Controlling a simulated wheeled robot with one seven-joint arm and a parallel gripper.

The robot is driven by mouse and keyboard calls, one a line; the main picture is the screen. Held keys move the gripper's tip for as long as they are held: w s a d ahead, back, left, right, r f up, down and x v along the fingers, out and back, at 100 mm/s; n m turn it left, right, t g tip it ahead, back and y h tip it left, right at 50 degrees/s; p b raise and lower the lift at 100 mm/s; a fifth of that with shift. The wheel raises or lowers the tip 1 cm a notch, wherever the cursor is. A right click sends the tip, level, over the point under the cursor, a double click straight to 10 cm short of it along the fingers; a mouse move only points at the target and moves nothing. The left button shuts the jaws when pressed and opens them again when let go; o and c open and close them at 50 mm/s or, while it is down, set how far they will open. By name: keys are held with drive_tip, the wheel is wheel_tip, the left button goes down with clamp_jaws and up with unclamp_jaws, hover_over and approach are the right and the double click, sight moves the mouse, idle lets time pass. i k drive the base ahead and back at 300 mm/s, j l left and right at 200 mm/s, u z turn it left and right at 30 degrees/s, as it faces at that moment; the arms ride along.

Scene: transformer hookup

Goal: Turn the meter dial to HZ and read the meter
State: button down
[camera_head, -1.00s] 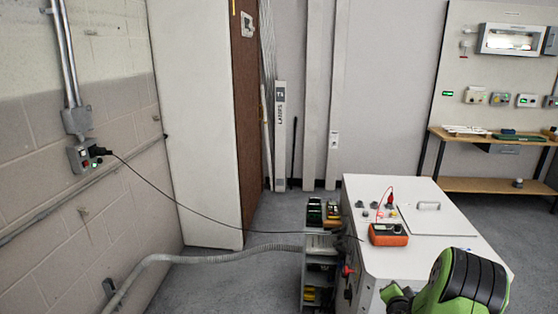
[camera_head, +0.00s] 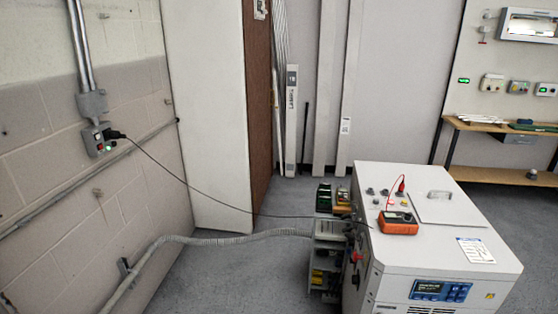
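The orange meter (camera_head: 398,223) lies on the white top of the transformer cabinet (camera_head: 450,225), near its left edge. Its dial and display are too small to read from here. A red lead (camera_head: 401,186) rises from a terminal on the cabinet top just behind the meter and loops towards it. My gripper is not in view.
A black cable runs from the wall socket box (camera_head: 98,141) across to the cabinet's left side. A narrow rack (camera_head: 325,250) with bins stands against that side. A grey hose (camera_head: 200,240) crosses the floor. A wooden bench (camera_head: 510,128) stands at the back right.

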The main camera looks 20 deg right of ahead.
sight(407, 216)
drive_tip(key=z, duration=1.35)
drive_tip(key=i+j+u, duration=0.1)
drive_tip(key=i+j, duration=0.25)
drive_tip(key=i+j+u, duration=0.1)
drive_tip(key=i+j, duration=0.2)
drive_tip(key=i, duration=0.3)
drive_tip(key=i+j+u, duration=0.15)
drive_tip(key=i+j, duration=0.15)
drive_tip(key=i, duration=0.2)
